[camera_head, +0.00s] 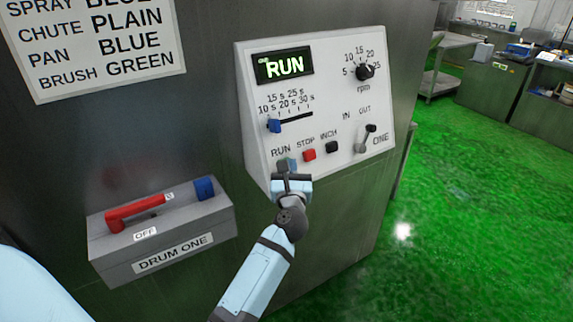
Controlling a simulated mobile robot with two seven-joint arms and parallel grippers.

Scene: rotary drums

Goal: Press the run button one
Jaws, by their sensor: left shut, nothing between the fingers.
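The white control panel (345,75) is on the front of a grey metal cabinet. Its small display (284,66) reads RUN in green. The run button (291,161) is under the RUN label, left of the red stop button (309,154), and is mostly hidden by my left gripper. My left gripper (284,166) is shut and empty, its fingertips at the run button. Whether they touch it or how far it is pressed, I cannot tell. My right gripper is not in view.
A black inch button (332,147), a lever (366,138), a blue slider (274,126) and an rpm knob (365,72) are on the same panel. A grey DRUM ONE box (165,232) with a red handle (135,212) stands out at lower left. Green floor (470,220) lies open at right.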

